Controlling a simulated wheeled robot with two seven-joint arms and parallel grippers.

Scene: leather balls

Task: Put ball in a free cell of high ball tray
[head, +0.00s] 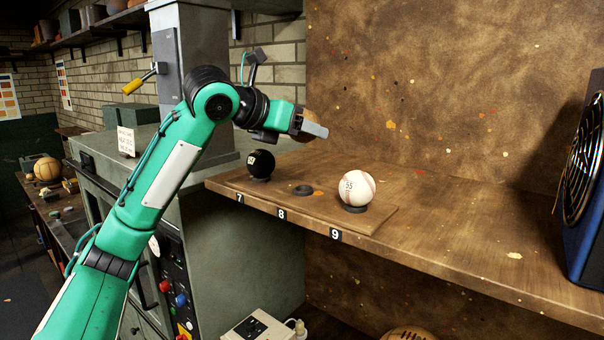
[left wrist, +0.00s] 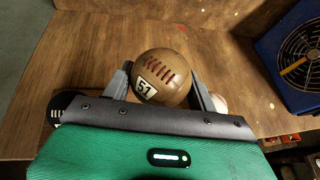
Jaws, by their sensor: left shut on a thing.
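My left gripper (head: 312,125) is shut on a brown leather ball, seen clearly in the left wrist view (left wrist: 162,72) with a "51" label and dark red lacing. In the head view the gripper mostly hides this ball. The gripper holds it above and behind the high ball tray (head: 318,211), a wooden board with cells 7, 8 and 9. A black ball (head: 261,163) sits in cell 7. A white ball (head: 356,187) with red stitching and "55" sits in cell 9. The ring of cell 8 (head: 303,190) is empty. My right gripper is in neither view.
The tray lies on a wooden shelf (head: 455,233) against a brown wall. A blue fan unit (head: 588,190) stands at the shelf's right. A grey-green machine (head: 240,235) is left of the shelf. Another brown ball (head: 408,334) shows below. The shelf right of the tray is clear.

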